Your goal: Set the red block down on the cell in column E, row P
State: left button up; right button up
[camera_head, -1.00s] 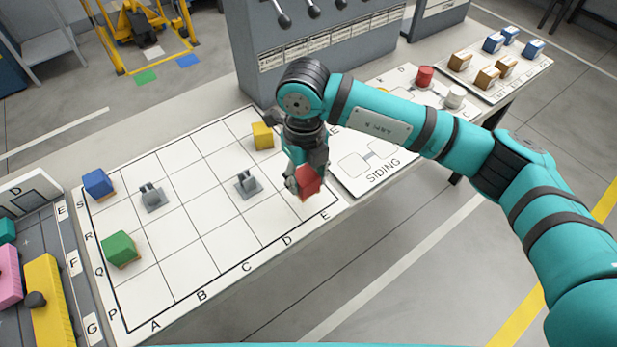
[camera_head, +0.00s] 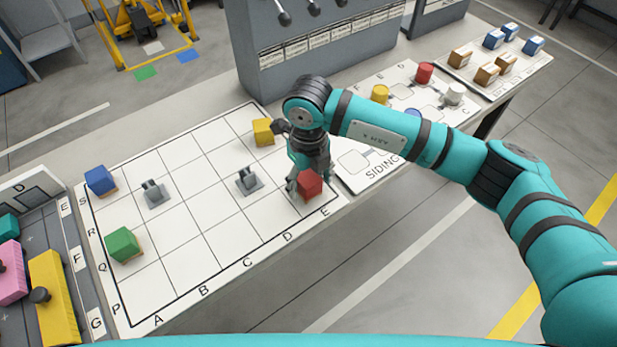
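The red block (camera_head: 310,185) is at the front right corner cell of the white grid board (camera_head: 190,262), column E, row P. It looks upright, on the board or just above it; I cannot tell which. My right gripper (camera_head: 308,178) points down with its fingers around the block and seems shut on it. The fingers and the block hide part of the cell. My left gripper is not in view.
On the board are a yellow block (camera_head: 263,132), a blue block (camera_head: 100,181), a green block (camera_head: 123,245) and two grey fixtures (camera_head: 249,181), (camera_head: 153,193). The siding board (camera_head: 372,178) lies close on the right. A grey lever cabinet (camera_head: 320,50) stands behind.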

aim_at(308, 178)
jog(key=shift+r, duration=0.15)
notch_tip(308, 178, up, 12)
jog(key=b, duration=0.1)
dwell(0.5)
